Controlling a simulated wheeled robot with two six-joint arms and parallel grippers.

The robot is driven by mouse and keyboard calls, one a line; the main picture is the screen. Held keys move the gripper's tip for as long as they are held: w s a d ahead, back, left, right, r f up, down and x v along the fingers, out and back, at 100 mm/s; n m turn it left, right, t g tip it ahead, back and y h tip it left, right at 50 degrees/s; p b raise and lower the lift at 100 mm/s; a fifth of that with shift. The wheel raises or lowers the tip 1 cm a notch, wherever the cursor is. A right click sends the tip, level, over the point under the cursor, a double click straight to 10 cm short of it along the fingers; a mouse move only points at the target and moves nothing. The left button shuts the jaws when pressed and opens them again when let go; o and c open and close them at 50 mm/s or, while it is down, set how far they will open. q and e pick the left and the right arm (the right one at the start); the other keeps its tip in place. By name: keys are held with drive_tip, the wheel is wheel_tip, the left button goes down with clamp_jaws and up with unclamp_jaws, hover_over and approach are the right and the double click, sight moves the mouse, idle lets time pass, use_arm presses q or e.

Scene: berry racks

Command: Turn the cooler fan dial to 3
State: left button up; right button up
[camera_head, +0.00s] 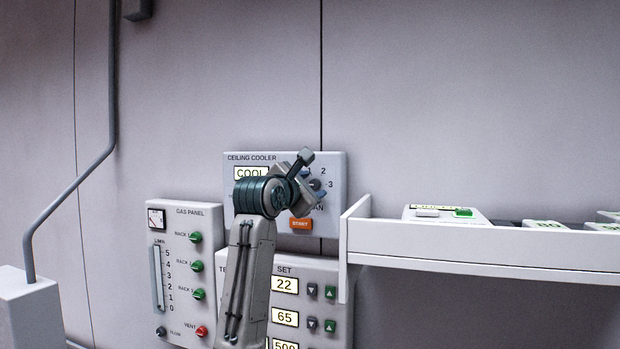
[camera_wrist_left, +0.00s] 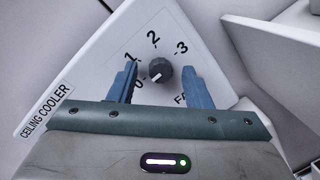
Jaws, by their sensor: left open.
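The ceiling cooler panel (camera_head: 240,160) is a white box on the wall with a "COOL" display and an orange START button (camera_head: 300,224). Its fan dial (camera_wrist_left: 160,75) is a dark round knob marked 0, 1, 2 and 3. In the left wrist view its white mark points lower left, towards 0. In the head view the dial (camera_head: 316,185) is partly hidden by my gripper. My left gripper (camera_head: 311,178) is open in front of the panel, its blue fingers on either side of the dial, with gaps between them and the knob. My right gripper is not in view.
A gas panel (camera_head: 185,212) with green and red knobs hangs at the left. A setpoint panel (camera_head: 335,272) is below the cooler. A white shelf (camera_head: 480,240) with boxes juts out just right of the cooler panel. The wall above is clear.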

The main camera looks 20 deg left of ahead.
use_arm(q)
drive_tip(key=shift+w+f, duration=0.1)
clamp_jaws()
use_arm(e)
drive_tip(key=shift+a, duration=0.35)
